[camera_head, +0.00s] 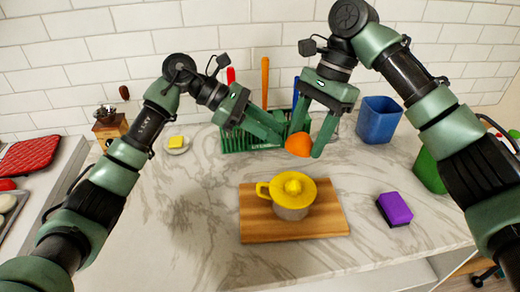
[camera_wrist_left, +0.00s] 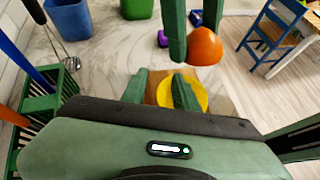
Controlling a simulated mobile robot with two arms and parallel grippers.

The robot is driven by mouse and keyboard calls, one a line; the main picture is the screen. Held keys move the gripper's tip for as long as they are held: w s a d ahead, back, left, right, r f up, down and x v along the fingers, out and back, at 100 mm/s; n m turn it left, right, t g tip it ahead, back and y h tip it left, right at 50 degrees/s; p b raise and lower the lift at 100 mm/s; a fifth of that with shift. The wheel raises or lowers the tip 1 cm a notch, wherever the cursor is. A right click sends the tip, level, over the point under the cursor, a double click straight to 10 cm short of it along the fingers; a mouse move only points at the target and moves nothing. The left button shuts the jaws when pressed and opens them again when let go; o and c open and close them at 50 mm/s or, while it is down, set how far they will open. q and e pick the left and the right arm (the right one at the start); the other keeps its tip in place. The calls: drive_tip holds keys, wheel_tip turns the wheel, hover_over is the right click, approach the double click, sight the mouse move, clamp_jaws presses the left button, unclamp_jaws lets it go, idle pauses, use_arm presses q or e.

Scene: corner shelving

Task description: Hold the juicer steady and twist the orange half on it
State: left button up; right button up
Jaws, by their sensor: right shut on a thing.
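The juicer has a yellow top (camera_head: 292,187) with a handle on its left and a grey cup below. It stands upright on a wooden board (camera_head: 255,226). In the left wrist view the yellow top (camera_wrist_left: 201,93) is partly hidden behind my left fingers. My right gripper (camera_head: 304,146) is shut on the orange half (camera_head: 298,144), holding it in the air above and behind the juicer. The orange half also shows in the left wrist view (camera_wrist_left: 205,47). My left gripper (camera_head: 280,131) is open and empty, left of the orange half and above the juicer, touching neither.
A green rack (camera_head: 234,142) with utensils stands behind the grippers. A blue container (camera_head: 378,121) is at the back right. A purple sponge (camera_head: 395,208) lies right of the board. A small dish with a yellow block (camera_head: 176,141) is at the left. The counter left of the board is clear.

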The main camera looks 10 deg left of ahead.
sight(261, 193)
use_arm(q)
drive_tip(key=s+f+m+y, duration=0.1)
drive_tip(key=m+y, duration=0.1)
drive_tip(key=y, duration=0.2)
drive_tip(key=s+a+f+m+y, duration=0.1)
drive_tip(key=m+y, duration=0.2)
drive_tip(key=s+a+f+m+y, duration=0.1)
drive_tip(key=s+m+y, duration=0.1)
drive_tip(key=y, duration=0.2)
drive_tip(key=shift+f+m+y, duration=0.1)
drive_tip(key=shift+m+y, duration=0.2)
drive_tip(key=shift+m, duration=0.1)
wheel_tip(261, 193, down, 12)
drive_tip(key=shift+f, duration=0.1)
clamp_jaws()
drive_tip(key=shift+d, duration=0.15)
idle(0.9)
unclamp_jaws()
